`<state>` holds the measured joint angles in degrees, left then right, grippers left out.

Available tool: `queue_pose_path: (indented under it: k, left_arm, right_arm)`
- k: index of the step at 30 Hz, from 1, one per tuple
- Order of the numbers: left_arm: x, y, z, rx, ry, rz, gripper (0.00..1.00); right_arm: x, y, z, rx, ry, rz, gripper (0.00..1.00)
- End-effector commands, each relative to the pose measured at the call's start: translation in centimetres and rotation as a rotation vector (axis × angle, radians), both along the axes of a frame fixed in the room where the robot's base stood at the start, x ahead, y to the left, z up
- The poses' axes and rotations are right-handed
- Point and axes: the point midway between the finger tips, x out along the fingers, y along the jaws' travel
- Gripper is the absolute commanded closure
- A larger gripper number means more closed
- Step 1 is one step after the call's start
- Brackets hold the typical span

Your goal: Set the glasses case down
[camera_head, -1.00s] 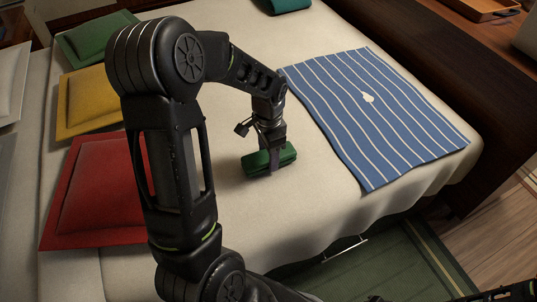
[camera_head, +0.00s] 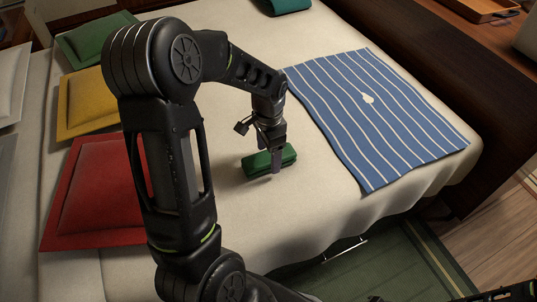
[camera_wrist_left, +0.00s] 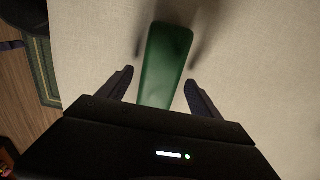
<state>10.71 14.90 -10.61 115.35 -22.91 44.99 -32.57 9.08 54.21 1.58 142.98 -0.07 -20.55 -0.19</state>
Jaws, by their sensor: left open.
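A green glasses case (camera_head: 258,166) lies on the cream bed cover, left of the blue striped cloth. My left gripper (camera_head: 276,165) is right over it, its fingers reaching down beside the case and partly hiding it. In the left wrist view the case (camera_wrist_left: 163,68) lies between the two spread fingertips of my left gripper (camera_wrist_left: 157,84), with a gap on each side. The gripper is open. My right gripper does not show clearly in any view.
The bed (camera_head: 305,217) carries a blue striped cloth (camera_head: 375,115) with a small white thing (camera_head: 368,98) on it. Red (camera_head: 95,193), yellow (camera_head: 90,102) and green (camera_head: 90,40) cushions lie at the left. A teal item (camera_head: 288,5) lies at the far edge. Bare cover surrounds the case.

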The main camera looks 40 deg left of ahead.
Motion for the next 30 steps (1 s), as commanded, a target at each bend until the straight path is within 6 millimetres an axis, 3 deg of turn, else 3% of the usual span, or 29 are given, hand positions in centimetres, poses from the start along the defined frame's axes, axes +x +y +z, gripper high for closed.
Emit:
queue_pose_path:
  k: [15,21,30]
  left_arm:
    - [0.1,0.0,9.9,0.001,-0.003,-0.001,0.26]
    - [0.0,0.0,11.1,0.000,0.000,0.000,0.26]
    - [0.0,0.0,11.1,0.000,0.000,0.000,0.26]
  right_arm:
    - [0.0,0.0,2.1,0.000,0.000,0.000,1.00]
    - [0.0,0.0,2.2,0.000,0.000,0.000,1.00]
    - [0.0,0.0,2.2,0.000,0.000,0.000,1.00]
